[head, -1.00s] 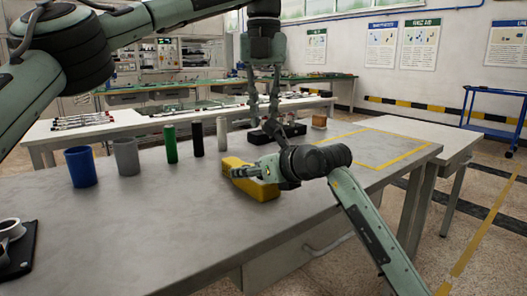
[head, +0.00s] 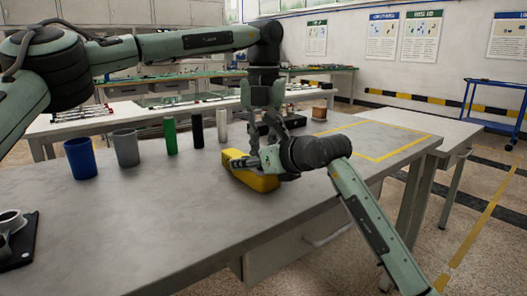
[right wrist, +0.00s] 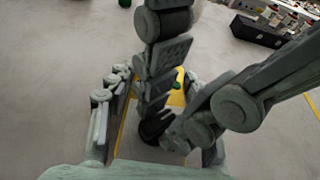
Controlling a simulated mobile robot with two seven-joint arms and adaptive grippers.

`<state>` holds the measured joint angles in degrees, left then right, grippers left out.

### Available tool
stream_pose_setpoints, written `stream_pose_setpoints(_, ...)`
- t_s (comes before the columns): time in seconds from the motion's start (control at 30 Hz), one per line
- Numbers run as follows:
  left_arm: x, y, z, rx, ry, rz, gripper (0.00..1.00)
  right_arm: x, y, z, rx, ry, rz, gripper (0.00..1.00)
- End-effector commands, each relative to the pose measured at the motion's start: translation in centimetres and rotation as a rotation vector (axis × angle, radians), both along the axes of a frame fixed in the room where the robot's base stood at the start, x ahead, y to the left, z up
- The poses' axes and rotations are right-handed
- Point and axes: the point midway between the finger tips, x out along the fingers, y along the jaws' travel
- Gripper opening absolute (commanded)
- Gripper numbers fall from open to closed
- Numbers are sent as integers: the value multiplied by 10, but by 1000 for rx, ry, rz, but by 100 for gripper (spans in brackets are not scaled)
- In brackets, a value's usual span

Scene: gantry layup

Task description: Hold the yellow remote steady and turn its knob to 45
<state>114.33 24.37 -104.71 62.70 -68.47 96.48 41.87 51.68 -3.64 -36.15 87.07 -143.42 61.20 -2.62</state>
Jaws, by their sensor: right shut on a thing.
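The yellow remote (head: 258,183) lies on the grey table near its front edge, in the middle of the head view. My right gripper (head: 252,163) is shut on it, coming from the right. In the right wrist view a strip of the remote (right wrist: 178,99) with a green spot shows between the fingers. My left gripper (head: 262,150) reaches down from above, with its tips at the remote's top. The tips are hidden behind my right gripper, so I cannot tell if they touch or how far they are parted. The knob and its setting are hidden.
Left of the remote stand a blue cup (head: 80,160), a grey cup (head: 126,147), and green (head: 170,136), black (head: 199,131) and light grey (head: 222,126) cylinders. A black box (right wrist: 256,32) lies behind. A dark tray (head: 20,245) sits at front left.

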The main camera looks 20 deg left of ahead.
Motion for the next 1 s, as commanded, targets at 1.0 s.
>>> stream_pose_setpoints(1.0,0,-2,1,0,-2,-378,0,0,0,0,-1,1,0,11)
